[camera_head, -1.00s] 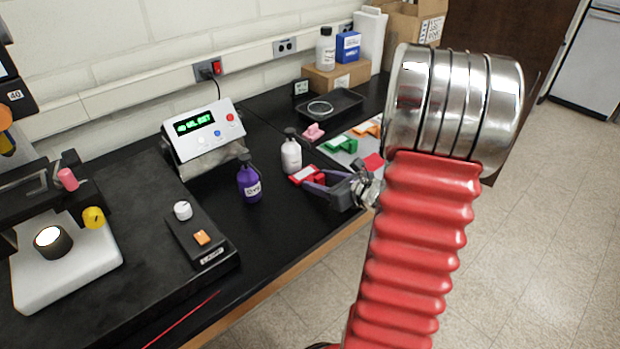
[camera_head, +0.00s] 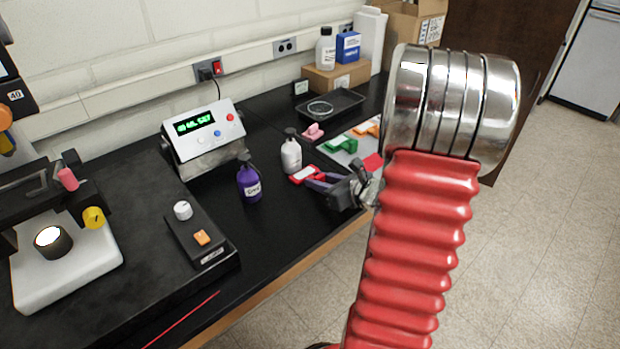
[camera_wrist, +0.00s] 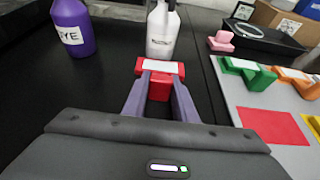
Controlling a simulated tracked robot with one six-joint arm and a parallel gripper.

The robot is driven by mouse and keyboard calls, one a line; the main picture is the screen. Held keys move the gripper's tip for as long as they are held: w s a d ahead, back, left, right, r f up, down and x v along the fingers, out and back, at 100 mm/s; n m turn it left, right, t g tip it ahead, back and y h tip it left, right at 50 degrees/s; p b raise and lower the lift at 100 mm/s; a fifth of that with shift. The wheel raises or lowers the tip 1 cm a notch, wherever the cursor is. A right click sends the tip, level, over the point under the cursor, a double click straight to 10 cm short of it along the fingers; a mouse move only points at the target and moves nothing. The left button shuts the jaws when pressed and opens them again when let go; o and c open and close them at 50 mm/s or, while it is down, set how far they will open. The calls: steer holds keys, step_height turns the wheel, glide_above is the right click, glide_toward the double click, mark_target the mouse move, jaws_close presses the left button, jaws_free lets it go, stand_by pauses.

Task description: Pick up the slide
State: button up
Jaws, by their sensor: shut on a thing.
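The slide (camera_wrist: 161,67) is a red piece with a white label on top. In the wrist view it lies between the purple-grey fingers of my gripper (camera_wrist: 159,88), which is shut on its red grip. In the head view, the slide (camera_head: 303,174) shows at the tips of my gripper (camera_head: 318,181), low at the black bench top, in front of the white bottle. I cannot tell whether it touches the bench. My red ribbed arm hides part of the area to the right.
A white bottle (camera_head: 291,156) stands just beyond the slide, and a purple bottle (camera_head: 249,182) stands to the left. A grey mat (camera_wrist: 227,88) with green and orange pieces and a red square (camera_wrist: 273,125) lies to the right. A pink piece (camera_head: 313,131) lies behind.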

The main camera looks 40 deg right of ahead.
jaws_close()
steer(key=shift+r, duration=0.15)
steer(key=shift+r, duration=0.9)
steer(key=shift+s+r, duration=0.15)
steer(key=shift+r, duration=0.65)
steer(key=s, duration=1.7)
steer(key=shift+s+d, duration=0.25)
steer(key=shift+s, duration=0.15)
steer(key=shift+f, duration=0.1)
